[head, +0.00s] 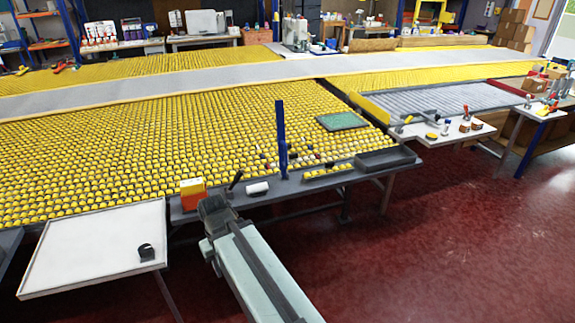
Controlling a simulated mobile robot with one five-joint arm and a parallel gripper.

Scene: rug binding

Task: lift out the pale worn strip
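No small piece is clearly recognisable as the pale worn strip. A long pale grey band (230,76) runs across the yellow-studded table (150,140), from the left edge to the far right. Several small pale, red and dark pieces (300,158) lie near the table's front edge, too small to tell apart. A short white roll (257,188) lies on the grey front ledge. My gripper (212,206) is at the end of my arm, low in the middle, in front of the ledge and left of the roll. Its fingers are not clear, and I see nothing held.
A blue post (282,140) stands upright at the ledge. A green mat (342,123) lies on the studs. A white-topped table (90,250) is at left. Red floor (440,250) is clear at right.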

